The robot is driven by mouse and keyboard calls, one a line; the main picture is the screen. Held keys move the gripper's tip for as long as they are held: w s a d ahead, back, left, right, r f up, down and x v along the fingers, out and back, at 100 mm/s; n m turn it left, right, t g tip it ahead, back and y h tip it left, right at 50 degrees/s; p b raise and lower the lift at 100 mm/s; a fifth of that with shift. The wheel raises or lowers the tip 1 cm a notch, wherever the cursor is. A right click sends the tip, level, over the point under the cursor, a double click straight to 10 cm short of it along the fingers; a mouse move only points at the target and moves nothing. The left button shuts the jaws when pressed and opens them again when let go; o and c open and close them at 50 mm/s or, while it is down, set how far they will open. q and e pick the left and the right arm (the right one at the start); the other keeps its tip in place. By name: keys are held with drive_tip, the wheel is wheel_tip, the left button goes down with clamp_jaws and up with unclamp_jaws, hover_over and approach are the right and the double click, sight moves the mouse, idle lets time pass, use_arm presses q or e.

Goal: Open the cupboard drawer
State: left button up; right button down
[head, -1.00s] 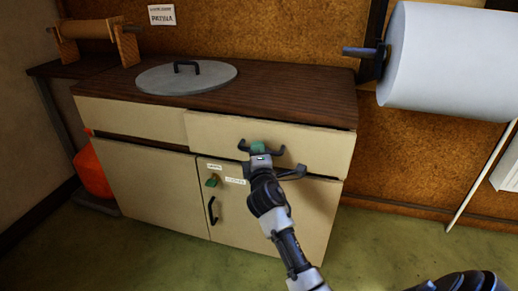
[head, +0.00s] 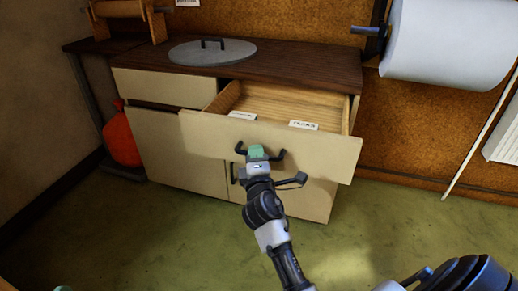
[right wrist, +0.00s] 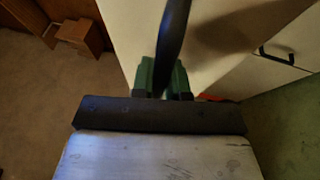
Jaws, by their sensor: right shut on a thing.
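The cupboard (head: 165,142) is cream with a dark wooden top. Its right drawer (head: 320,151) is pulled well out, and its pale wooden inside shows with two small white labels in it. The drawer's black handle (head: 276,158) is on the front panel. My right gripper (head: 257,154) is at this handle, its green fingertips shut on it. In the right wrist view the dark handle bar (right wrist: 174,45) runs between the two green fingers.
A round grey lid (head: 212,53) lies on the cupboard top. A red bag-like thing (head: 120,135) stands left of the cupboard. A large white roll (head: 450,45) hangs on the wall at right. The green floor (head: 150,230) in front is clear.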

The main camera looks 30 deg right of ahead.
use_arm(q)
drive_tip(key=shift+s+a, duration=0.1)
drive_tip(key=shift+a, duration=0.05)
use_arm(e)
drive_tip(key=shift+s+a, duration=0.5)
drive_tip(key=shift+a, duration=0.1)
drive_tip(key=c, duration=1.1)
unclamp_jaws()
drive_tip(key=shift+c, duration=0.2)
drive_tip(key=shift+f, duration=0.1)
